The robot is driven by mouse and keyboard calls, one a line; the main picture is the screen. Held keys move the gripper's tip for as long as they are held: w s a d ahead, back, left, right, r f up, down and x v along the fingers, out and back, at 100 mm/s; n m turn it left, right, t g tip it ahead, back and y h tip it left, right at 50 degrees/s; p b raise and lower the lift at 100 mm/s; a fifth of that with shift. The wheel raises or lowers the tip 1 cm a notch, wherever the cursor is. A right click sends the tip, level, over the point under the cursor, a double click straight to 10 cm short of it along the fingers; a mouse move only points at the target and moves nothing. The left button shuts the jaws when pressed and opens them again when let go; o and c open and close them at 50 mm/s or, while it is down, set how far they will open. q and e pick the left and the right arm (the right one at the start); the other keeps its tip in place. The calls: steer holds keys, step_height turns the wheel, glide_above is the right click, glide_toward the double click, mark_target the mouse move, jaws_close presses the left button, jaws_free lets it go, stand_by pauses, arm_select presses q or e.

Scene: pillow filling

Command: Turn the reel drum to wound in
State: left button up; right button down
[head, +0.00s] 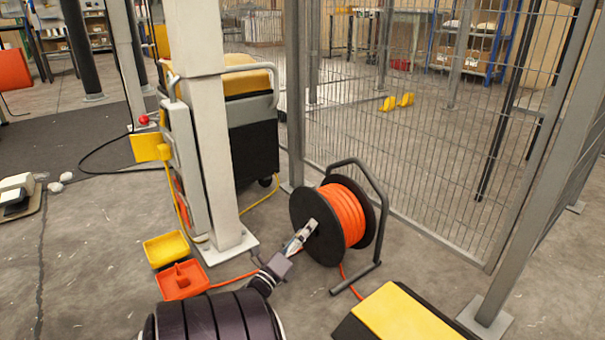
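The reel drum (344,216) has black side discs and is wound with orange hose or cable. It stands on the floor in a dark tubular frame (376,200). An orange line runs along the floor to both sides of the reel. My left gripper (306,232) reaches in from the lower left, with its fingertips at the near disc of the drum. A pale part shows at the tips, perhaps the drum's crank. The fingers are small and overlap the disc, so I cannot tell whether they grip it. My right gripper is not in view.
A mesh fence (420,130) stands close behind the reel. A grey post (205,120) with yellow (166,249) and orange (183,280) trays at its foot is to the left. A yellow-topped block (400,320) lies in front.

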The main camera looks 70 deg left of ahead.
mark_target(312, 198)
arm_select(q)
steer(key=shift+w, duration=0.1)
steer(key=o, duration=1.7)
step_height(312, 198, up, 10)
steer(key=shift+f, duration=0.25)
steer(key=shift+d+r, duration=0.1)
steer(key=shift+r, duration=0.25)
steer(key=shift+f, duration=0.1)
